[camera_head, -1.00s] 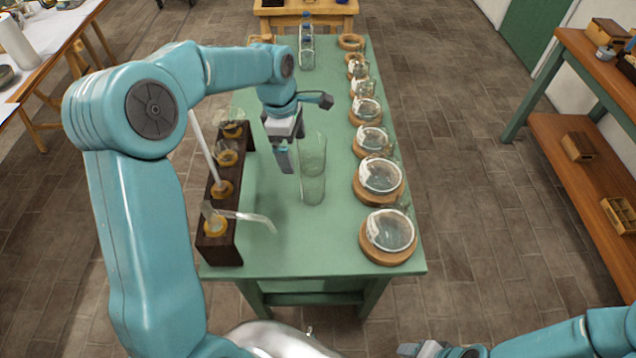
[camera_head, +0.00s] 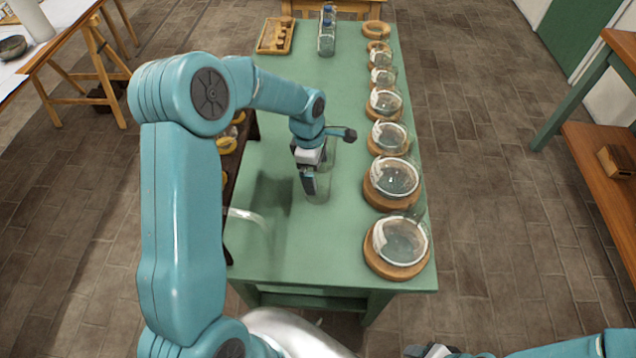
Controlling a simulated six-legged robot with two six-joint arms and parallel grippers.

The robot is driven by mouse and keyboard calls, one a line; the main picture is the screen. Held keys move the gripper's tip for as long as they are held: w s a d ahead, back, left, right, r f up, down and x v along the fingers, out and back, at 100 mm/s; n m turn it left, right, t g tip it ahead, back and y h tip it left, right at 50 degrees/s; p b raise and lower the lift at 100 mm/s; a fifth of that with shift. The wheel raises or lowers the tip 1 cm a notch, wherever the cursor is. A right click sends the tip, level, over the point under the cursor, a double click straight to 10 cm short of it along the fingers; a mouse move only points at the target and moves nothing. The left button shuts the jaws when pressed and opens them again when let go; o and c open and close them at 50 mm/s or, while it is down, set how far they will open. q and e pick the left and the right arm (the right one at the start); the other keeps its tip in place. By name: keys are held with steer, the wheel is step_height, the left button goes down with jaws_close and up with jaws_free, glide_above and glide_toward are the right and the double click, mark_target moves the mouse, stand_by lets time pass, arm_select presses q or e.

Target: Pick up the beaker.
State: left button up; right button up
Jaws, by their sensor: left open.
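The beaker (camera_head: 326,180) is a tall clear glass cylinder standing upright on the green table (camera_head: 290,238), faint against the green top. My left gripper (camera_head: 308,188) is open and points down at the beaker's near left side, covering part of it. I cannot tell whether the fingers touch the glass or straddle its wall. My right gripper (camera_head: 432,351) shows only partly at the bottom edge, far from the beaker, and its jaws cannot be made out.
Several round glass flasks on wooden rings (camera_head: 392,184) line the table's right side. A dark rack stands at the left, mostly behind my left arm, with a bent glass tube (camera_head: 246,215) beside it. Glass bottles (camera_head: 326,38) and a wooden tray (camera_head: 274,36) are at the back.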

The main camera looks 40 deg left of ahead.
mark_target(318, 184)
arm_select(q)
steer(key=shift+d+f, duration=0.35)
steer(key=shift+f, duration=0.2)
step_height(318, 184, down, 5)
steer(key=shift+w+a+r+p, duration=0.1)
steer(key=shift+p, duration=0.75)
steer(key=shift+f, duration=0.2)
steer(key=shift+r, duration=0.1)
steer(key=c, duration=0.9)
steer(key=shift+c, duration=0.6)
